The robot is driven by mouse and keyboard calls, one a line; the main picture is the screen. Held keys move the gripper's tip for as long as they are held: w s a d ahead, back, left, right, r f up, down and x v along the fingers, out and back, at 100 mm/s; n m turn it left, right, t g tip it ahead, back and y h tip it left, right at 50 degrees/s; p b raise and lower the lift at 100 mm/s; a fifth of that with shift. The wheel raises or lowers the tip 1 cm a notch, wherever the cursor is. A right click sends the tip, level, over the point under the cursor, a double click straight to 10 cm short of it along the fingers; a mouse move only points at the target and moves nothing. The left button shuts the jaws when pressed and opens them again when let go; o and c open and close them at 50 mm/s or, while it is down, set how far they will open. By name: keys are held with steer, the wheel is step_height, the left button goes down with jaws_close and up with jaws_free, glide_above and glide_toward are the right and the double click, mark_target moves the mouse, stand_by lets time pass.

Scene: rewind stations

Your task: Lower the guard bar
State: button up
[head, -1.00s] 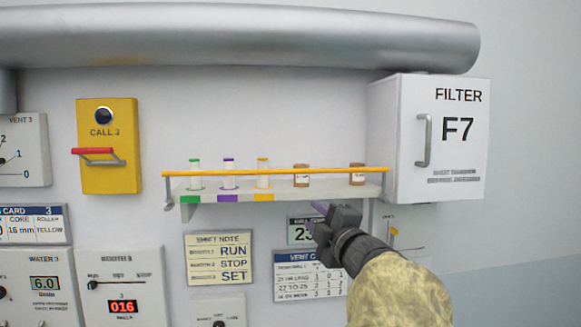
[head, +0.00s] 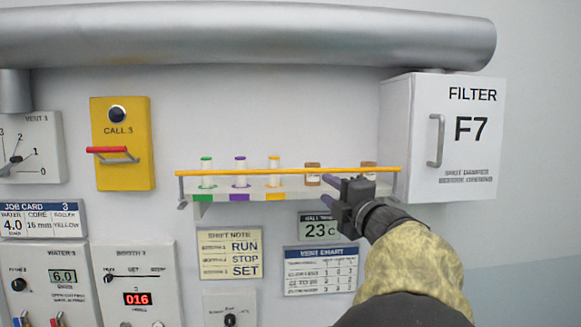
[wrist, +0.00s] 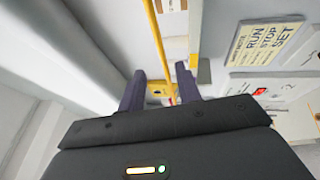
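The guard bar (head: 225,172) is a thin yellow rail, level across the front of a small white shelf, with a grey arm at each end. My gripper (head: 327,188) is in front of the right half of the bar and hides part of it and the shelf there. In the wrist view, my gripper (wrist: 160,88) has its two dark fingers apart, and the yellow guard bar (wrist: 157,45) runs lengthwise in the gap between them in the picture. I cannot tell whether the fingers touch it.
Behind the bar stand several capped vials and brown jars (head: 312,174). A white filter cabinet (head: 470,165) is at right, a yellow call box (head: 123,155) at left. A big grey pipe (head: 250,35) runs above. Panels and notes hang below.

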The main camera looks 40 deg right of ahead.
mark_target(302, 172)
steer(key=p+x, duration=0.5)
steer(key=x, duration=0.7)
steer(key=shift+w+r, duration=0.1)
steer(key=shift+w, duration=0.1)
steer(key=shift+c, duration=0.2)
jaws_close()
